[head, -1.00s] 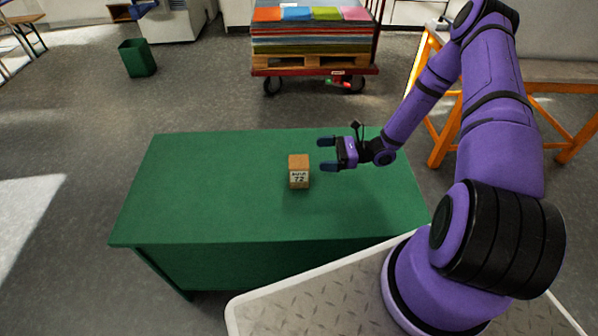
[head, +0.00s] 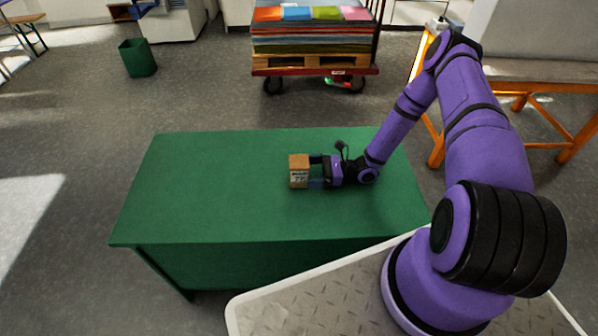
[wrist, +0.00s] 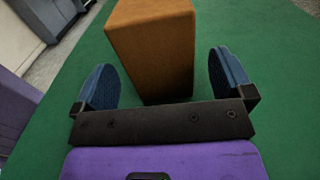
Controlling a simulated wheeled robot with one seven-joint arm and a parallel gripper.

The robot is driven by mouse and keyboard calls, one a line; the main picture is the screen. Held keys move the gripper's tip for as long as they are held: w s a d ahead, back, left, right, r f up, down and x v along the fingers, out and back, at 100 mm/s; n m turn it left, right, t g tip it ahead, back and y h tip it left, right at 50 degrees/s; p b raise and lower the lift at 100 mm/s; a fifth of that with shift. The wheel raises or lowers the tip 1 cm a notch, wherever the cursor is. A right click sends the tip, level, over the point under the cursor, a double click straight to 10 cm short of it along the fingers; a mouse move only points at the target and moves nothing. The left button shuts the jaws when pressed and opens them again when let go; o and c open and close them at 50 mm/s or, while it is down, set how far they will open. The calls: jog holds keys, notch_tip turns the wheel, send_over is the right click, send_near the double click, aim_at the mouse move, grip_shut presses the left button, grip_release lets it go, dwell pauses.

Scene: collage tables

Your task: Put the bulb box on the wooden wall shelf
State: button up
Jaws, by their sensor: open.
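The bulb box (head: 299,171) is a small brown box with a white printed label on its front. It stands upright on the green table (head: 220,200). My gripper (head: 314,171) is at the box's right side, low over the table. In the wrist view the box (wrist: 152,50) stands between the two blue fingertips of my gripper (wrist: 162,82). The fingers are open, with a gap of green tabletop on each side of the box. I cannot make out a wooden wall shelf in these views.
The green tabletop is otherwise clear. A red cart (head: 315,71) with a pallet of coloured sheets stands behind it. An orange-framed bench (head: 545,85) is at the right, behind my arm. A green bin (head: 138,58) stands on the floor at the back left.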

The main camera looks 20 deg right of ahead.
aim_at(301, 172)
jog(key=shift+x, duration=1.9)
jog(key=c, duration=1.1)
jog(key=shift+r, duration=0.15)
